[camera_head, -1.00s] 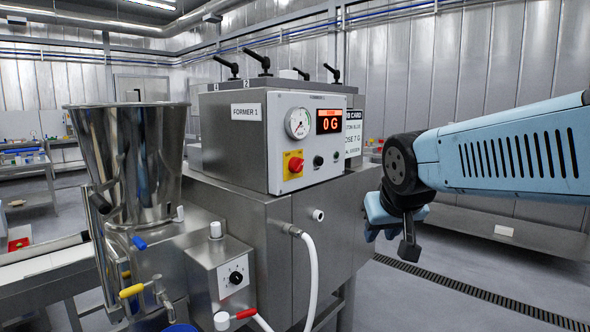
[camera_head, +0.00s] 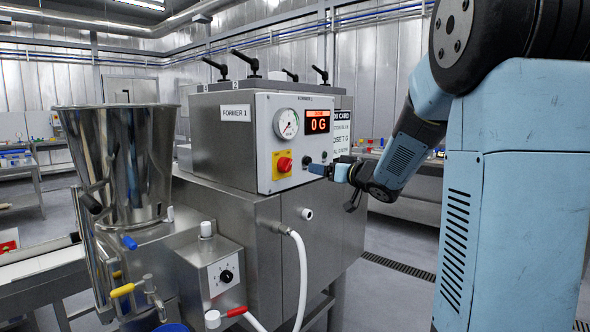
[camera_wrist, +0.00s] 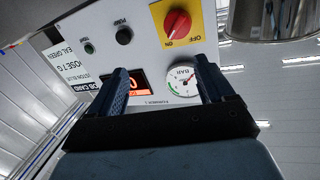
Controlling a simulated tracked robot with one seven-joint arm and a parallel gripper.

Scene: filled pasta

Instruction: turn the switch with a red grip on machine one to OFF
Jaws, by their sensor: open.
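The switch with a red grip (camera_head: 285,164) is on a yellow plate on the front panel of the machine labelled FORMER 1 (camera_head: 236,112). In the wrist view the red grip (camera_wrist: 178,24) is near the top, with ON and OFF marks on the yellow plate (camera_wrist: 196,30); I cannot tell surely which mark it points to. My gripper (camera_head: 322,170) is just right of the switch, in front of the panel. In the wrist view my gripper (camera_wrist: 163,82) has its two fingers wide apart with nothing between them, the display and gauge behind. It is apart from the red grip.
The panel also carries a gauge (camera_head: 287,124), a lit display (camera_head: 317,121) and small dark buttons. A steel hopper (camera_head: 128,160) stands left. A white hose (camera_head: 302,275) and a red-handled valve (camera_head: 228,314) are below. Levers stand on top. Floor to the right is free.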

